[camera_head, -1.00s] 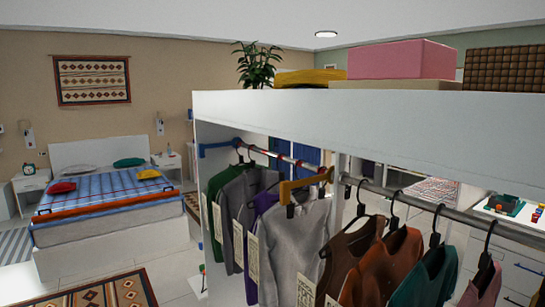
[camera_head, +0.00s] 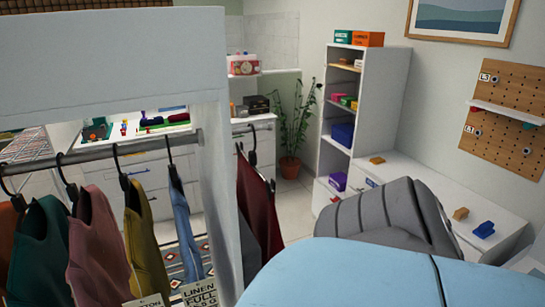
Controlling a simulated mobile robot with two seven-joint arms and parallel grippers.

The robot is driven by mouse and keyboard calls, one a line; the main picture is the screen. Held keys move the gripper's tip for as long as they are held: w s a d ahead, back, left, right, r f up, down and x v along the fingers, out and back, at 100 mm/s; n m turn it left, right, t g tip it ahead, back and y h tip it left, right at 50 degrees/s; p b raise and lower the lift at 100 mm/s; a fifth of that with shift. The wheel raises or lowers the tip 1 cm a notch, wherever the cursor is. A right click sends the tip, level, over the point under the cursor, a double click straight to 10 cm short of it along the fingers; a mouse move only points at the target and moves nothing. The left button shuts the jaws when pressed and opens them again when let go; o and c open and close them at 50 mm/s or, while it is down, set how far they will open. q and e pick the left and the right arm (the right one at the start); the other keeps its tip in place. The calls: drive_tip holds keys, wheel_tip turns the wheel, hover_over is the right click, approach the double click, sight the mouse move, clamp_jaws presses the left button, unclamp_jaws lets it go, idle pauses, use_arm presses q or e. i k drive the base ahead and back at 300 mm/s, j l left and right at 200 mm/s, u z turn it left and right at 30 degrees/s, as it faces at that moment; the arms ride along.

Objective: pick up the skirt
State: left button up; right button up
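No garment here can be told for sure as the skirt. Clothes hang on the wardrobe rail (camera_head: 95,153): a dark green top (camera_head: 42,245), a pink one (camera_head: 97,250), a mustard one (camera_head: 145,255) and a narrow blue garment (camera_head: 186,225). Paper tags hang by the last two; one reads "LINEN FULL". Beyond the white side panel (camera_head: 222,200), a dark red garment (camera_head: 260,215) hangs from a black hanger, partly hidden by the panel. Neither of my grippers shows in this view.
A large light blue rounded surface (camera_head: 350,275) and a grey ribbed form (camera_head: 385,218) fill the lower right foreground. A white shelf unit (camera_head: 385,85), a plant (camera_head: 292,130) and a low white bench (camera_head: 415,172) stand behind. Floor shows between wardrobe and shelf unit.

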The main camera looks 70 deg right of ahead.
sight(255, 196)
drive_tip(key=l+z, duration=0.1)
drive_tip(key=z, duration=1.45)
